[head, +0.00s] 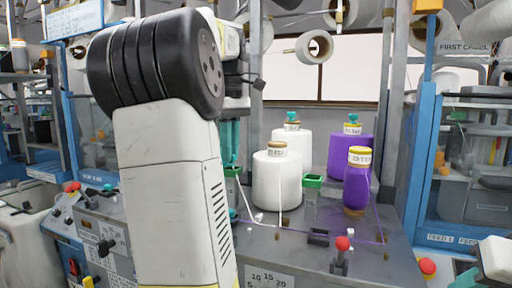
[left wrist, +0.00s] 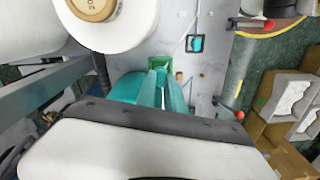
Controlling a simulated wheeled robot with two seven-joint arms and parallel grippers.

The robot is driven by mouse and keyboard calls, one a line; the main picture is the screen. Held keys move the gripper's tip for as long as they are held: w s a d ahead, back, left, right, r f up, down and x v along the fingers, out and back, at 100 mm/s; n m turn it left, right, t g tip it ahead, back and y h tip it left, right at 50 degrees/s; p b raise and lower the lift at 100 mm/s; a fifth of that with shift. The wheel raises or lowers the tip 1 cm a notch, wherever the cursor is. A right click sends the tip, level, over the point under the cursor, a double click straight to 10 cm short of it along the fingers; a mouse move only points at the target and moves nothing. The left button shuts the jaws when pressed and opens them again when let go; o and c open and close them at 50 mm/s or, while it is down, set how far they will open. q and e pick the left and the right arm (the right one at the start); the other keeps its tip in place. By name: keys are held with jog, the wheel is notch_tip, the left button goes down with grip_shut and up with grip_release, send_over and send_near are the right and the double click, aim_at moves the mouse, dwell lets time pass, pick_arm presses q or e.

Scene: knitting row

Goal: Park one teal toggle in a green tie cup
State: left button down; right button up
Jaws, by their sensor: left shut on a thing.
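My left gripper (head: 232,150) hangs fingers-down behind my arm, above a green tie cup (head: 233,172). In the left wrist view its teal fingers (left wrist: 165,88) are shut on a teal piece, apparently a toggle, which their like colour mostly hides. A green cup (left wrist: 187,66) shows just beyond the fingertips; I cannot tell whether the toggle touches it. A second green tie cup (head: 313,181) stands right of the white cone. Teal toggles sit on the back white cone (head: 291,117) and the back purple cone (head: 352,117). A white and teal part of my right arm shows at the lower right edge.
A large white cone (head: 278,188) stands close to the left gripper's right. A purple cone (head: 357,185) stands farther right. Yarn strands cross the grey bench (head: 285,245). A red-knobbed lever (head: 342,245) rises at the front. Blue machine frames flank the bench.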

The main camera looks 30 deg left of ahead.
pick_arm(q)
jog(key=shift+f, duration=0.7)
jog(key=c, duration=1.4)
grip_release()
jog(key=shift+o, duration=0.2)
notch_tip(320, 180, up, 8)
jog(key=shift+f, duration=0.1)
